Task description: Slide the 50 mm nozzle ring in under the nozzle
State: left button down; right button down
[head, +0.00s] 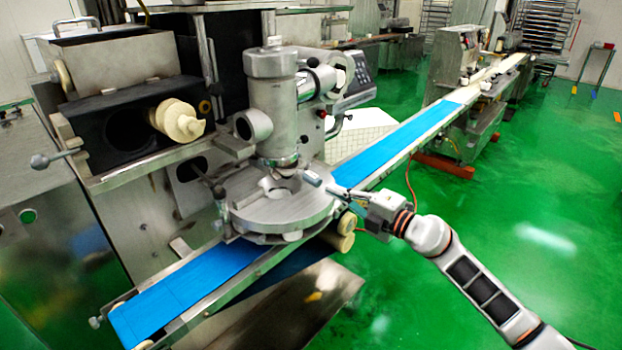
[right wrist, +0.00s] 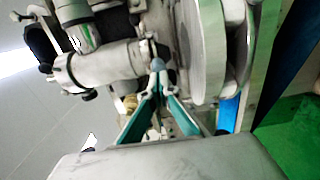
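The nozzle (head: 283,171) is the narrow lower end of the upright steel cylinder, above the round steel table. In the right wrist view the nozzle housing (right wrist: 105,65) lies sideways, left of the fingertips. My right gripper (head: 326,187) reaches in from the right, above the table's right edge. In the right wrist view its fingers (right wrist: 158,84) come together on a small grey-blue piece, apparently the nozzle ring (right wrist: 158,64). This piece also shows at the fingertips in the head view (head: 312,178), just right of the nozzle. Its far side is hard to make out. My left gripper is not in view.
The round steel table (head: 300,218) stands over a blue conveyor belt (head: 190,292). A control panel (head: 358,90) is behind the cylinder. A dark hopper unit with a cream-coloured screw (head: 178,122) is at left. Open green floor lies at right.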

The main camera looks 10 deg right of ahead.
aim_at(320, 184)
jog(key=shift+x, duration=3.2)
jog(key=shift+s, duration=0.1)
jog(key=shift+p+v, duration=0.7)
jog(key=shift+v, duration=0.3)
jog(key=shift+p+v, duration=0.55)
jog(key=shift+v, duration=0.9)
jog(key=shift+p+v, duration=0.45)
jog(key=shift+v, duration=2.15)
jog(key=shift+f, duration=0.1)
